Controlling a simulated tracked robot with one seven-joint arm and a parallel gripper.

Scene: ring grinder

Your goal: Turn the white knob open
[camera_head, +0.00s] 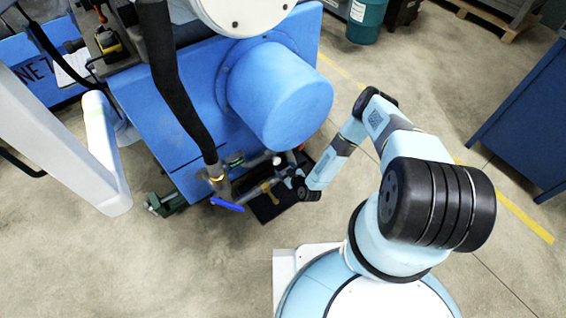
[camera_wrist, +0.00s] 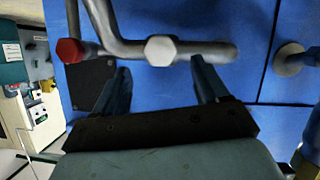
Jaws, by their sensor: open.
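The white knob (camera_wrist: 160,50), with a hexagonal face, sits on a grey pipe (camera_wrist: 208,52) against a blue panel in the wrist view. My gripper (camera_wrist: 162,72) is open, with its two dark fingers apart, one to each side below the knob. The knob lies just beyond the fingertips, about midway between them, and nothing is held. In the head view, my gripper (camera_head: 291,178) is beside the pipework under the blue machine.
A red knob (camera_wrist: 70,51) is on the pipe to the left, and a grey round fitting (camera_wrist: 288,59) to the right. In the head view, a blue lever (camera_head: 227,205) and a large blue cylinder (camera_head: 285,95) are near my gripper.

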